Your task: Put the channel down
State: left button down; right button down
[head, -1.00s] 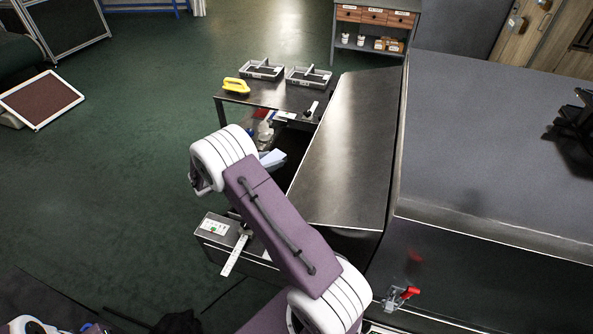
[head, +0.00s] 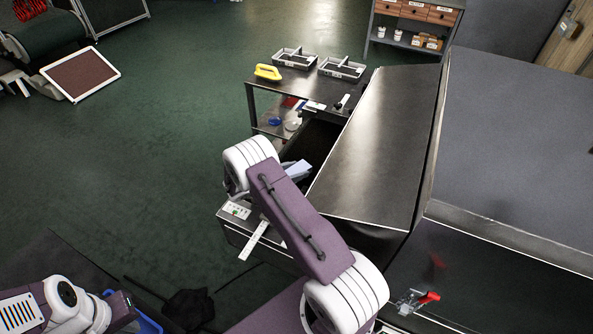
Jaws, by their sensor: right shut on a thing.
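A short pale piece (head: 298,170), which looks like part of the channel, shows just past my right forearm, beside the left edge of the dark metal cover. My right arm reaches in from the lower right and bends over the gap between the cart and the cover. Its forearm hides the right gripper's fingers and most of the pale piece. The gripper is shut on it. Whether the piece touches anything below cannot be told. Parts of my left arm show at the bottom left, but no left fingers are seen.
A side table (head: 312,89) holds two grey trays (head: 342,69) and a yellow object (head: 268,72). A lower surface near my right arm carries a label card (head: 237,209) and a white strip (head: 254,241). A red-handled clamp (head: 417,301) sits lower right. The green floor at left is mostly open.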

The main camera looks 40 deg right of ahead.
jog(key=shift+f, duration=0.15)
jog(key=c, duration=0.7)
grip_release()
jog(key=shift+r, duration=0.3)
jog(key=v, duration=1.2)
jog(key=shift+f, duration=0.1)
